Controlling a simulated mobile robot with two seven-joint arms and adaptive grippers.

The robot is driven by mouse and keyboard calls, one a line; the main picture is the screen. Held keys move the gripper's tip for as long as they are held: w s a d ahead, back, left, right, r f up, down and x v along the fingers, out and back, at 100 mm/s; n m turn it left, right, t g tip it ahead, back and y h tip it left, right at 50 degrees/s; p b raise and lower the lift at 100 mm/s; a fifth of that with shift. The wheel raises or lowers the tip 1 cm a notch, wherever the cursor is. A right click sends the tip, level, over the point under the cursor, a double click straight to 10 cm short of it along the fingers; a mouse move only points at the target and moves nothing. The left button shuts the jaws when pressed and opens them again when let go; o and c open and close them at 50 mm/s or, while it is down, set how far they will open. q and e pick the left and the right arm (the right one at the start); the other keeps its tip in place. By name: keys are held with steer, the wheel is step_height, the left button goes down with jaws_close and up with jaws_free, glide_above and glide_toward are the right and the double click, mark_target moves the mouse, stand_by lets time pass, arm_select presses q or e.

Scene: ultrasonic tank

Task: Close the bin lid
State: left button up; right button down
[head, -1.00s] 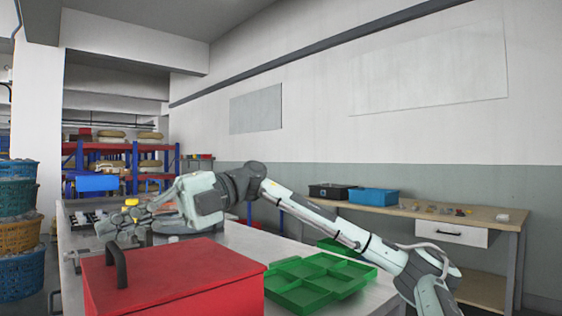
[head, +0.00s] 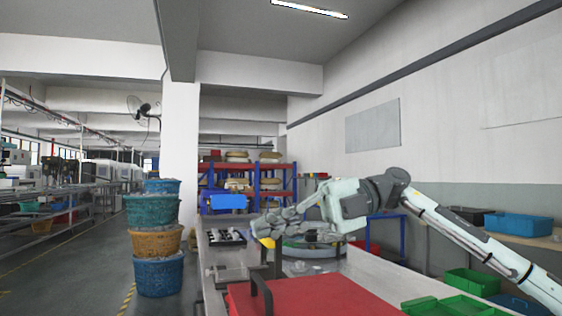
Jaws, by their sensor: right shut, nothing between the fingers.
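The red bin has a red lid (head: 325,296) with a black handle (head: 262,292) standing up at its left end. It is at the bottom edge of the head view, partly cut off. The lid looks flat over the bin, with no visible gap, but I cannot see all its edges. My right gripper (head: 263,228) is shut and empty. It reaches left above the bench, beyond the lid and apart from the handle. My left gripper is out of view.
A green compartment tray (head: 455,306) lies right of the lid. A round metal vessel (head: 310,250) sits behind it on the bench, under my right arm. Stacked baskets (head: 157,240) stand on the floor at left. A blue box (head: 518,224) is on the right table.

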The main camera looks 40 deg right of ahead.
step_height(320, 180, up, 8)
steer(key=d, duration=0.1)
steer(key=shift+s+d+r, duration=0.15)
steer(key=shift+s+d, duration=0.1)
steer(key=shift+d, duration=0.05)
